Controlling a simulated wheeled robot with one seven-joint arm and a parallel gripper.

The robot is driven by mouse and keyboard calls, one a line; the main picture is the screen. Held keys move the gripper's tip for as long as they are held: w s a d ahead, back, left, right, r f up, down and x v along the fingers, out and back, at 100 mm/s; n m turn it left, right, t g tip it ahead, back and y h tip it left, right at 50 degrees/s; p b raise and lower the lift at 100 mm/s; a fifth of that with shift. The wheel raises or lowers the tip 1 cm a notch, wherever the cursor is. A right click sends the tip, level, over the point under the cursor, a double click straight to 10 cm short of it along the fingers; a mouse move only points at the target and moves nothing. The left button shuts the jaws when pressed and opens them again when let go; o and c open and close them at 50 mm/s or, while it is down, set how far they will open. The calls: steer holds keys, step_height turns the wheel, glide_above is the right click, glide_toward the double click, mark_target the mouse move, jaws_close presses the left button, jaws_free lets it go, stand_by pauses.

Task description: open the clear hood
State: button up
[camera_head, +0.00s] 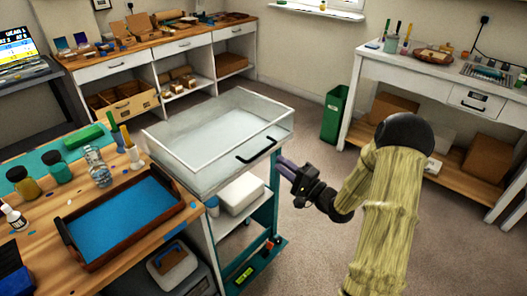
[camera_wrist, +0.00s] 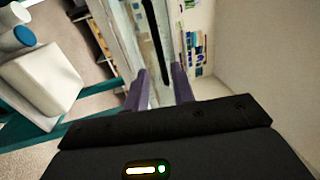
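The clear hood (camera_head: 205,165) is a see-through box on top of a teal-framed cart, and it looks lowered. A black bar handle (camera_head: 257,150) is on its front face. My gripper (camera_head: 283,164) is just in front of and a little below the handle's right end. In the wrist view the two purple-grey fingers (camera_wrist: 160,88) are spread with a gap between them. The black handle (camera_wrist: 156,35) runs down the picture ahead of this gap. I see no clear contact with it. What lies under the hood is hard to make out.
A workbench (camera_head: 130,201) with a blue-lined tray (camera_head: 70,236), bottles and a glass jar stands close on the left. A white box (camera_head: 240,193) sits on the cart's lower shelf. A green bin (camera_head: 334,113) stands behind. Open floor lies right of the cart.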

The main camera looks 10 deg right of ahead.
mark_target(264, 150)
steer(key=x, duration=0.8)
steer(key=shift+w+a, duration=0.15)
steer(key=shift+w, duration=0.05)
jaws_close()
